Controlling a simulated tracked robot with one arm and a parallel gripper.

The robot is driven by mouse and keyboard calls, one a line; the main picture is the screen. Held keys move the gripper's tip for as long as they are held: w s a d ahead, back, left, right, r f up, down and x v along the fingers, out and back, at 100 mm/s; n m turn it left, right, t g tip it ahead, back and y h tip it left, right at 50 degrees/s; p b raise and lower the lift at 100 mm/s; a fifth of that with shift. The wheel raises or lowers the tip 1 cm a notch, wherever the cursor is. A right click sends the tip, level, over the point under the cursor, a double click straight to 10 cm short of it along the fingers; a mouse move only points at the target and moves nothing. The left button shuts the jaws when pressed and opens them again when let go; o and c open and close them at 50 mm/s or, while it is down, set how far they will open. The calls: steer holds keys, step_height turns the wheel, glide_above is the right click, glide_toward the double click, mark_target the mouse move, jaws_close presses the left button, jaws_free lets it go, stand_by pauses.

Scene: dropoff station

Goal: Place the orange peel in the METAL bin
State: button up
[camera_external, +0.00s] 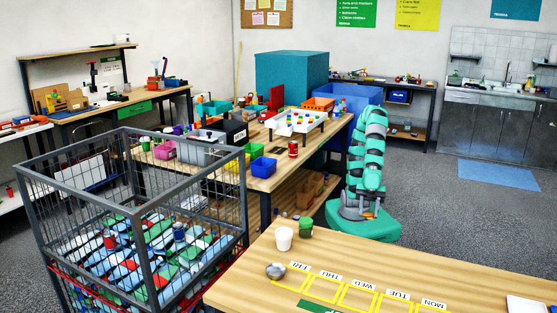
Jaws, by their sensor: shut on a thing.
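My teal and black arm (368,150) stands upright on its teal base beside the right end of the middle workbench (262,168). I cannot make out the orange peel.
A wire cage (140,155) full of mixed waste stands at front left. The front table (260,293) holds a white cup (284,238), a green-and-dark jar (305,229) and a grey lump (275,271). A large blue container (350,103) stands behind my arm.

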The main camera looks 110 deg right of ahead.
steer(key=w+d+r+m+t+h, duration=0.15)
steer(key=w+r, duration=0.45)
steer(key=w, duration=0.6)
steer(key=w+d+r+m+t+h, duration=0.15)
steer(key=w+r, duration=0.35)
steer(key=w, duration=0.8)
steer(key=w+d+r+m+h+p, duration=0.2)
steer(key=w+d+r+p, duration=0.2)
steer(key=d, duration=0.8)
steer(key=w+d+r+m+t+h+p, duration=0.1)
steer(key=w+d+r+m+h+p, duration=0.1)
steer(key=d, duration=1.1)
steer(key=w+d+r+m+t+h+p, duration=0.1)
steer(key=w+d+r+m+h+p, duration=0.2)
steer(key=w+d+r+p, duration=0.4)
steer(key=d+m+p, duration=0.1)
steer(key=d, duration=0.5)
steer(key=shift+r, duration=0.25)
